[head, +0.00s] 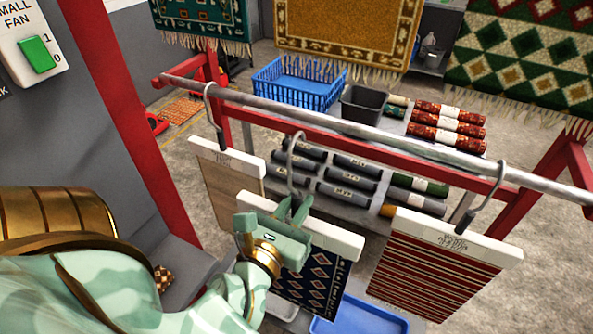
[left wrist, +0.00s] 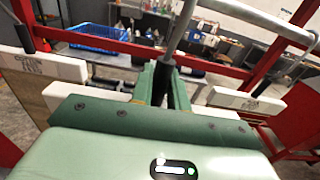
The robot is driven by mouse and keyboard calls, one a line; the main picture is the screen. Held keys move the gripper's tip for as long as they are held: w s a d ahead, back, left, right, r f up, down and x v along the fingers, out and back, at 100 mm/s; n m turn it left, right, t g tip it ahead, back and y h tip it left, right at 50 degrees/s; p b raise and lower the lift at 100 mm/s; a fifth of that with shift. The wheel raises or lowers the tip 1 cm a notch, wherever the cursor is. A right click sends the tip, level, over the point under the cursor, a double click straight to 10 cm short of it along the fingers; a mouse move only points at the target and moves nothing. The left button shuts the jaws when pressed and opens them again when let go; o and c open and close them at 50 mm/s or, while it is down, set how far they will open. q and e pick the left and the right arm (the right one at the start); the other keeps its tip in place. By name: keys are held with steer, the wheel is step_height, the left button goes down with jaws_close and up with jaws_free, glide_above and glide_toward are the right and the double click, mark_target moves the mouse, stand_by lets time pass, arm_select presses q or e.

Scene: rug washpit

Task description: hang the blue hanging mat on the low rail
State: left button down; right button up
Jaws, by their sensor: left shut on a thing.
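The blue hanging mat (head: 309,283) is dark blue with a pale diamond pattern and hangs from a white header bar (head: 336,240) with a grey hook (head: 290,158). My left gripper (head: 291,208) is shut on the lower part of this hook, just above the bar; the left wrist view shows the fingers (left wrist: 165,85) around its stem. The low rail (head: 352,130) is a grey bar crossing the head view. In that view the hook's top shows below the rail's line, with a small gap. My right gripper is not in view.
A beige mat (head: 232,192) hangs on the rail to the left, a red striped mat (head: 431,275) to the right. Behind are a shelf with rolled rugs (head: 448,130), a blue crate (head: 298,85) and a grey bin (head: 365,103). A blue tray (head: 358,318) lies below.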

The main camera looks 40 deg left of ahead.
arm_select(q)
steer(key=shift+w+r+p, duration=0.2)
steer(key=shift+w+p, duration=0.3)
steer(key=shift+w, duration=0.45)
steer(key=p+x, duration=0.2)
steer(key=x, duration=0.9)
steer(key=shift+w, duration=0.35)
steer(key=shift+a+f, duration=0.1)
steer(key=shift+f, duration=0.05)
